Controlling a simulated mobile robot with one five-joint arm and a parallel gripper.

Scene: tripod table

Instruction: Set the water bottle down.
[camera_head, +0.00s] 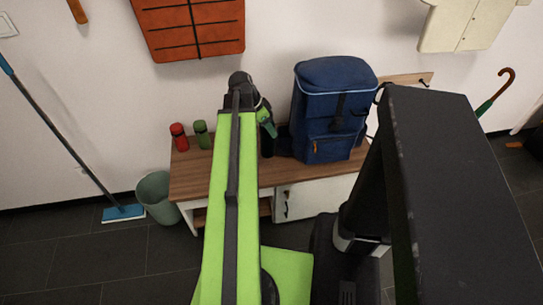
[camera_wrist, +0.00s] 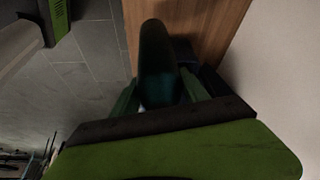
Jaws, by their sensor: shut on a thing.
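My gripper (camera_head: 266,118) is above the wooden bench top (camera_head: 190,179), just left of the blue backpack, partly hidden by my green arm. It is shut on a dark water bottle (camera_head: 267,144), which shows only as a narrow dark strip beside the arm. In the wrist view the dark bottle (camera_wrist: 158,50) stands between the two green fingers of my gripper (camera_wrist: 160,94), with the wooden surface (camera_wrist: 207,22) behind it. I cannot tell whether its base touches the bench.
The blue backpack (camera_head: 325,108) sits on the right, close to my gripper. A bin (camera_head: 156,197) and a blue mop (camera_head: 123,213) are on the floor to the left. The wall is behind.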

